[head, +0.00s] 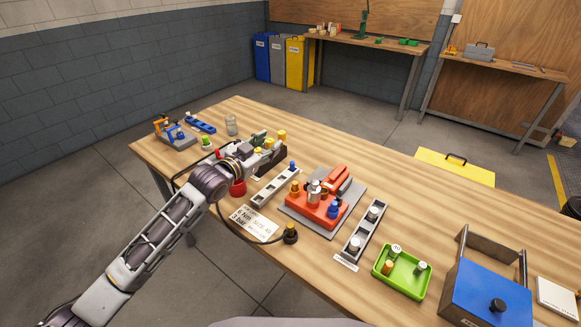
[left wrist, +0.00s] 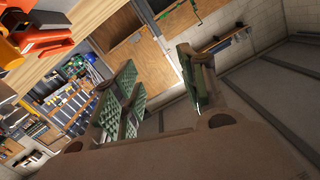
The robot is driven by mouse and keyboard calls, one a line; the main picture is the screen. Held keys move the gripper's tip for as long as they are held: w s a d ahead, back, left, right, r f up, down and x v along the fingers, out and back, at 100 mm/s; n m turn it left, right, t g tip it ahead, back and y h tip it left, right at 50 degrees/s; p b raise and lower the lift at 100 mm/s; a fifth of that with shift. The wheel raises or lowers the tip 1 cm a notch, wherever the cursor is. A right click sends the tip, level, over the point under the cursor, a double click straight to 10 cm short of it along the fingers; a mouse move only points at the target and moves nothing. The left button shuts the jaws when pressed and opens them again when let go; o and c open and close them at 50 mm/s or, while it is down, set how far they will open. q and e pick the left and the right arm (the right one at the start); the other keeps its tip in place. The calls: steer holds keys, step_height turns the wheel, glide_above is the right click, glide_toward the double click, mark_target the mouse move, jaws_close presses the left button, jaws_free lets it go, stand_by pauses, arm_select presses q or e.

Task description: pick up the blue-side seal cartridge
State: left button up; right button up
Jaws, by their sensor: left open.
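A red valve block (head: 316,204) sits on a grey plate mid-table, with an orange knob (head: 294,188) on its left, a blue knob (head: 333,211) on its right and a silver cylinder (head: 314,189) between. A grey holder (head: 362,236) right of the blue knob carries two pale cylinders (head: 373,213), (head: 355,243), which look like seal cartridges; I cannot tell which is blue-side. My left gripper (head: 268,150) is open and empty, behind and left of the block, apart from the holder. Its spread fingers also show in the left wrist view (left wrist: 157,62). My right gripper is out of view.
A second pale holder (head: 275,186) with a blue-topped part lies left of the block. A green tray (head: 402,271) and a blue box (head: 487,304) with upright posts stand right. A black knob (head: 290,233) with a cable lies near the front edge, beside a printed card (head: 252,224).

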arm_select(q)
step_height(320, 180, down, 8)
steer(key=s+n+g+y, duration=0.1)
steer(key=s+n+g, duration=0.1)
steer(key=g, duration=0.2)
steer(key=shift+s, duration=0.2)
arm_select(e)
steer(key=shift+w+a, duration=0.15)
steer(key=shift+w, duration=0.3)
arm_select(q)
glide_toward(292, 164)
steer(key=shift+x, duration=2.2)
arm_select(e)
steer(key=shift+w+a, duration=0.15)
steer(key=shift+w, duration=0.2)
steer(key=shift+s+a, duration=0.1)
